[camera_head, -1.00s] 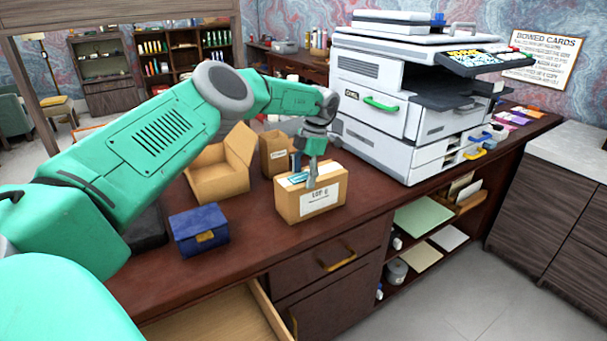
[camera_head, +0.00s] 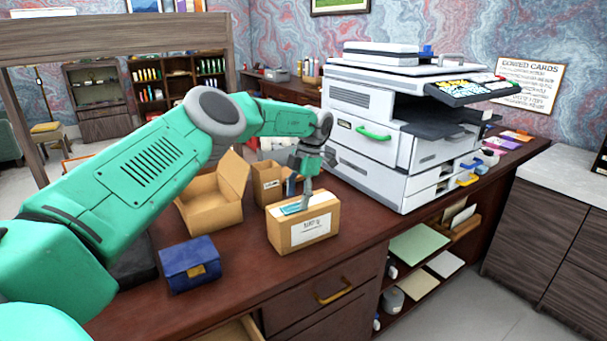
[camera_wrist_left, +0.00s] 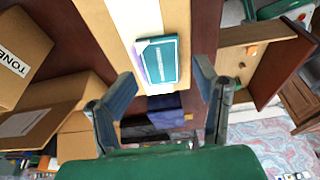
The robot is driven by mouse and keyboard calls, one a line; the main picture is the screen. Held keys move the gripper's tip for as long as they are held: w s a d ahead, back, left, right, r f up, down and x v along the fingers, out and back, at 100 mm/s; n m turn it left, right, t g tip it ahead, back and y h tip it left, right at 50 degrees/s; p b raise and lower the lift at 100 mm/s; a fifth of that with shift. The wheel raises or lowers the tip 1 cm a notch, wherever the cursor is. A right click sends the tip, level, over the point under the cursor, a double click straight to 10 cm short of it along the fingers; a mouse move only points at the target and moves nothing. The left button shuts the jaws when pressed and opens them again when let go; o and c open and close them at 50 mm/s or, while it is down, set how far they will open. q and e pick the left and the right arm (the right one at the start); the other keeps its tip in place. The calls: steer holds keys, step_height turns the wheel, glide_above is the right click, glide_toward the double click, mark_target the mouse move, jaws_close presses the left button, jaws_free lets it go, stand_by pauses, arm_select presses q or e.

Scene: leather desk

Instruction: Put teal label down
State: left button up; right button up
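The teal label (camera_head: 296,207) lies on top of a closed cardboard box (camera_head: 303,233) that has a white label on its front. In the left wrist view the teal label (camera_wrist_left: 160,61) rests flat over the box's pale tape strip, with a paler edge beside it. My left gripper (camera_head: 300,192) is just above the box top, close to the teal label. In the wrist view its two fingers (camera_wrist_left: 165,88) are spread wide with nothing between them. My right gripper is not in view.
An open cardboard box (camera_head: 212,207) and a smaller box (camera_head: 268,184) stand behind and left. A blue box (camera_head: 190,264) sits at the front left. The large printer (camera_head: 405,125) stands to the right. Bare desk (camera_head: 352,222) shows right of the labelled box.

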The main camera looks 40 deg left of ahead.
arm_select(q)
steer(key=p+v, duration=0.7)
steer(key=v, duration=0.3)
steer(key=w+d+f+m+t+y, duration=0.3)
steer(key=d+f+m+t+y, duration=0.3)
steer(key=d+f+m+y, duration=0.45)
steer(key=s+d+f+m+t+h, duration=0.6)
steer(key=d+f+m, duration=0.3)
steer(key=m, duration=0.3)
steer(key=s+d+f+m+g+h, duration=0.1)
steer(key=s+f+m, duration=0.1)
steer(key=s, duration=0.7)
steer(key=s+d+f+m+g+h, duration=0.2)
steer(key=s+m, duration=0.2)
steer(key=s, duration=0.6)
steer(key=s+d+f+m+g+h, duration=0.1)
steer(key=s+f+m+g+h, duration=0.1)
steer(key=s, duration=0.8)
steer(key=shift+d+f+m, duration=0.15)
steer(key=shift+f+m, duration=0.25)
steer(key=shift+m, duration=0.15)
steer(key=s+r+m+g, duration=0.1)
steer(key=s+r+g, duration=0.1)
steer(key=s, duration=0.9)
steer(key=shift+a+m+g, duration=0.4)
steer(key=shift+a+g, duration=0.1)
steer(key=shift+g, duration=0.2)
